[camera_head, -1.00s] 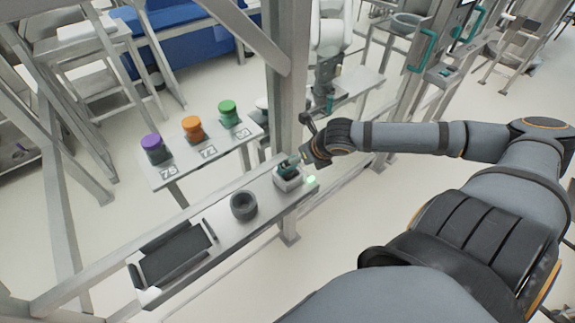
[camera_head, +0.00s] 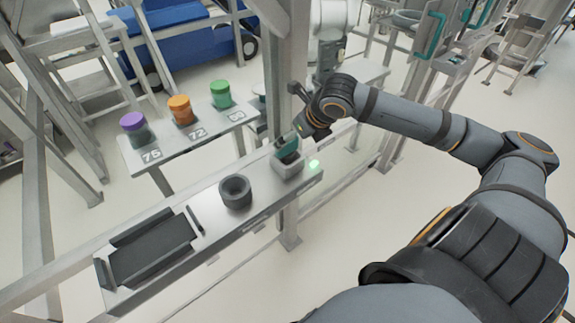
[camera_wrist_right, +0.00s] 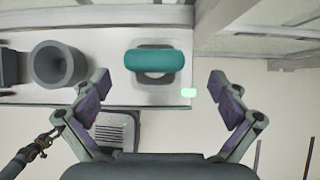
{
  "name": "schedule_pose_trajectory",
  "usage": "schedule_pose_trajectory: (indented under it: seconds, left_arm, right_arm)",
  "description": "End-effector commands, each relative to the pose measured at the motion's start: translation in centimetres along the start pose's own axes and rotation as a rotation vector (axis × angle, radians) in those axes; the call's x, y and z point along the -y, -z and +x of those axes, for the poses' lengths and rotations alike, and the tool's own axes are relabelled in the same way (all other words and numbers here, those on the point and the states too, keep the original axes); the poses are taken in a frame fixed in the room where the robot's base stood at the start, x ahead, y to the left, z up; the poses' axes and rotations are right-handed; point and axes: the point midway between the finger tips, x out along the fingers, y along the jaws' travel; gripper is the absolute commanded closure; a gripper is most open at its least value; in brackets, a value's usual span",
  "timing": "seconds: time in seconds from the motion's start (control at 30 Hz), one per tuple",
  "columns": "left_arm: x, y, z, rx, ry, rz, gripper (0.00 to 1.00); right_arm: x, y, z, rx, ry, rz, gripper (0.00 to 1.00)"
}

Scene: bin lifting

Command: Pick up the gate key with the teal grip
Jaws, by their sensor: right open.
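The gate key's teal grip (camera_head: 287,147) sits on a small grey block (camera_head: 289,166) near the right end of the narrow bench. In the right wrist view the teal grip (camera_wrist_right: 158,60) is a wide rounded bar, seen from above, on a light square base. My right gripper (camera_wrist_right: 160,84) is open and empty there, its fingers to either side and a little short of the bar. In the head view the right gripper (camera_head: 298,132) is just above and beside the key, partly covering it. My left gripper is not in view.
A dark round cup (camera_head: 235,191) and a black tray (camera_head: 150,252) stand on the bench (camera_head: 212,226) left of the key. A green light (camera_head: 314,164) glows by the block. Purple, orange and green-lidded jars stand on a numbered shelf (camera_head: 176,150) behind. A post (camera_head: 285,75) rises close by.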

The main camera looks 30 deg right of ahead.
Motion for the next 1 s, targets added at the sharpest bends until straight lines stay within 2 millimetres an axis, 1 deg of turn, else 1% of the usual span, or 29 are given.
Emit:
schedule_pose_trajectory:
  seconds: [0.03, 0.07, 0.27, 0.37, 0.53, 0.8, 1.0]
  left_arm:
    - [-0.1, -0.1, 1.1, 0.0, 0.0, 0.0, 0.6]
    - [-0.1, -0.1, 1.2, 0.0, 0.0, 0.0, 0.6]
    - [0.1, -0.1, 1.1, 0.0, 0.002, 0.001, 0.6]
    - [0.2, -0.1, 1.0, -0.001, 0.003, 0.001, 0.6]
    - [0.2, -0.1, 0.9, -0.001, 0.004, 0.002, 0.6]
    - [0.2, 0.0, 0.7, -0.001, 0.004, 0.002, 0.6]
    - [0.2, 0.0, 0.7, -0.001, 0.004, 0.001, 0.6]
  right_arm:
    - [-0.1, 0.2, 0.6, 0.002, -0.005, 0.0, 0.02]
    - [-0.2, 0.2, 0.5, 0.002, -0.007, -0.002, 0.02]
    - [-0.2, 0.0, 0.2, -0.003, -0.009, -0.006, 0.02]
    - [-0.3, 0.0, 0.5, 0.0, -0.011, -0.003, 0.02]
    - [-0.7, 0.1, 1.8, 0.0, -0.016, 0.0, 0.02]
    - [-0.7, 0.3, 4.8, -0.001, -0.011, -0.002, 0.02]
    - [-0.6, 0.4, 5.4, -0.003, -0.007, -0.006, 0.02]
